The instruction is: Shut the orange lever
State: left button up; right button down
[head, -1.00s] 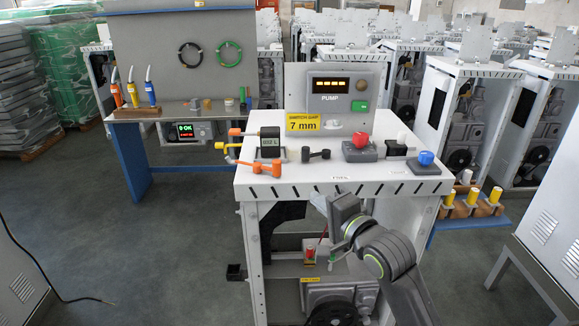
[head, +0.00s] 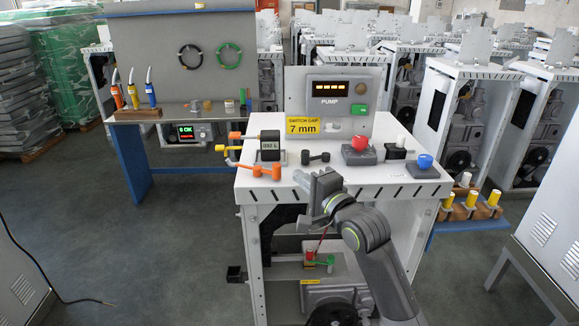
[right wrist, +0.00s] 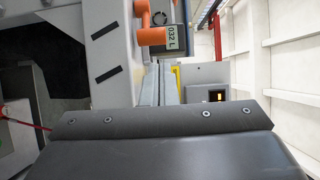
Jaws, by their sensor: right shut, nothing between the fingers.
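The orange lever (head: 267,169) is on the white top of the pump cabinet, at its front left below a small black counter box (head: 270,147). In the right wrist view the orange lever (right wrist: 153,37) shows at the top, beside the counter marked "032 L". My right gripper (head: 298,177) is shut and empty, near the cabinet's front edge. It is to the right of and slightly below the lever, apart from it in the picture. Its fingers (right wrist: 158,85) also show in the right wrist view. My left gripper is out of view.
A black lever (head: 315,157), a red knob (head: 359,143) and a blue knob (head: 425,161) stand to the right on the same top. Orange and yellow pipes (head: 234,148) stick out at its left. A blue-legged bench (head: 140,165) is behind left.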

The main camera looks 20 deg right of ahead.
aim_at(289, 180)
jog(key=shift+p+x, duration=0.45)
jog(key=shift+x, duration=2.35)
